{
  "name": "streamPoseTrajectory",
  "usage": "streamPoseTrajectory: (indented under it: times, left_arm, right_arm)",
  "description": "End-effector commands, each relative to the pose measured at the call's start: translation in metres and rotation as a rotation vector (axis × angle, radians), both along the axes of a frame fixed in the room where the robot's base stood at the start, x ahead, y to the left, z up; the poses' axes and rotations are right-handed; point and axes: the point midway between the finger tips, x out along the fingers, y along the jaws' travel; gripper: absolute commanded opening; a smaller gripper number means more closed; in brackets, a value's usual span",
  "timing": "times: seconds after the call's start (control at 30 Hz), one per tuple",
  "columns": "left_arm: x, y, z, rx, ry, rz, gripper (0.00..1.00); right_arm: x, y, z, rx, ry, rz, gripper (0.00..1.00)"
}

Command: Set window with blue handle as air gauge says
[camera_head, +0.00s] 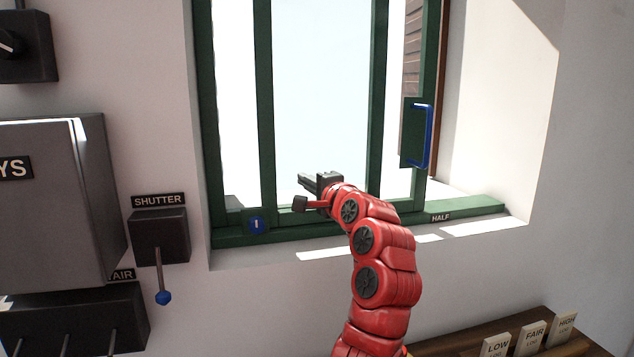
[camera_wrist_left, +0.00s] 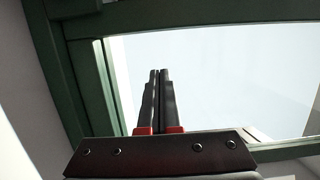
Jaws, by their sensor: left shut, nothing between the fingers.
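The green-framed window (camera_head: 264,110) fills the upper middle of the head view, with pale light through the panes. Its blue handle (camera_head: 427,135) is a vertical bar on a green plate at the right. A HALF label (camera_head: 440,217) is on the green sill rail below the handle. My left gripper (camera_head: 308,182) is in front of the lower window, left of and below the handle, apart from it. In the left wrist view its fingers (camera_wrist_left: 156,100) are together and empty before the pane. No air gauge dial is visible. My right gripper is out of view.
Left of the window are a SHUTTER lever box (camera_head: 158,237) with a blue knob, a grey cabinet (camera_head: 60,205), and an AIR-labelled box (camera_head: 75,322) with levers. LOW, FAIR and HIGH cards (camera_head: 531,338) stand on a wooden shelf at lower right.

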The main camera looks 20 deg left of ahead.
Motion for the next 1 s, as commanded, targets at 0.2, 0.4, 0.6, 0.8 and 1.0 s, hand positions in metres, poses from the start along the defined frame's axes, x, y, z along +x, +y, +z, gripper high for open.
streamPoseTrajectory:
  times: [0.2,0.4,0.6,0.8,1.0]
  left_arm:
    - [-0.017,0.021,0.002,-0.001,-0.003,0.001,0.00]
    - [-0.024,0.030,0.000,-0.001,-0.001,0.000,0.00]
    - [-0.025,0.031,0.000,0.000,0.000,0.000,0.00]
    - [-0.027,0.035,0.000,-0.002,-0.001,0.001,0.00]
    - [-0.049,0.063,0.001,-0.002,-0.004,0.007,0.00]
  right_arm:
    - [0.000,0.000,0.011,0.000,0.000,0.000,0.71]
    - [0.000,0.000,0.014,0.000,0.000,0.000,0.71]
    - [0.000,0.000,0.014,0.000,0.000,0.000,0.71]
    - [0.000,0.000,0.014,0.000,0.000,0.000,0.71]
    - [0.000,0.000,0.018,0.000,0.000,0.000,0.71]
